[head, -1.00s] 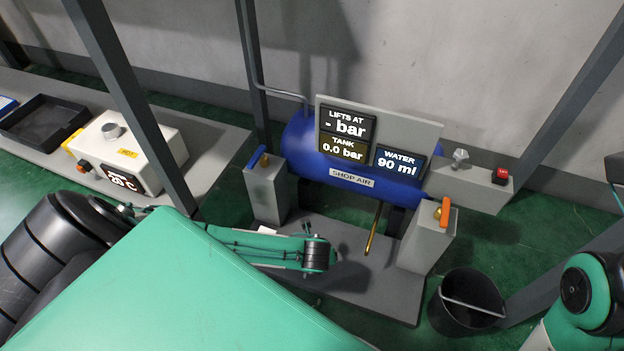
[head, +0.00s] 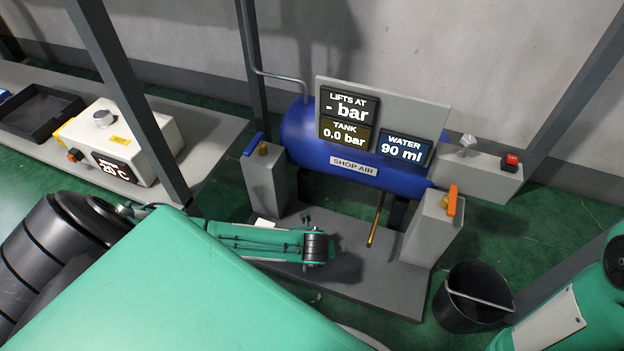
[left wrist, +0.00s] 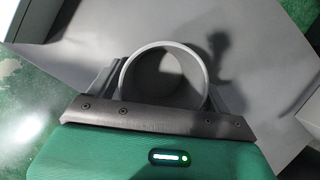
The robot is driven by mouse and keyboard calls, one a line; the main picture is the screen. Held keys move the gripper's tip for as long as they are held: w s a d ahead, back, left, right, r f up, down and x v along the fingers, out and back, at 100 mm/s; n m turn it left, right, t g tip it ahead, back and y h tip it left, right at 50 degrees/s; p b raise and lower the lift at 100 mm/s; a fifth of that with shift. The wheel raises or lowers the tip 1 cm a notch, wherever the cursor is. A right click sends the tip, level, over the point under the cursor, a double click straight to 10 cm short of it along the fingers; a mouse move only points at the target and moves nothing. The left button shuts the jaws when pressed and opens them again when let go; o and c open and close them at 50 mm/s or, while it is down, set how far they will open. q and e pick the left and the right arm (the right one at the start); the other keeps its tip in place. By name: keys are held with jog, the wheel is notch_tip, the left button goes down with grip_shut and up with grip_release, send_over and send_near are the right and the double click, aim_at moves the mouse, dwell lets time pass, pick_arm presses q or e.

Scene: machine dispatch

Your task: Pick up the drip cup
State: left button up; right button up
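The drip cup (left wrist: 123,76) shows in the left wrist view as a grey round rim between the two fingers of my left gripper (left wrist: 162,85). One finger stands on each side, close against the rim; I cannot tell whether they press on it. The cup seems to be over the grey base plate. In the head view my left arm hides the cup and the left fingers. My right arm shows at the right edge of the head view, and its gripper is out of frame.
The blue tank (head: 300,140) stands behind my left wrist, with its brass drain pipe (head: 376,222) to the right. Grey posts with a blue lever (head: 253,144) and an orange lever (head: 452,200) flank it. A black bucket (head: 470,325) stands at right. The grey base plate (head: 390,285) has bare room in front.

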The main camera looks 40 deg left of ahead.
pick_arm(q)
jog(key=c, duration=0.8)
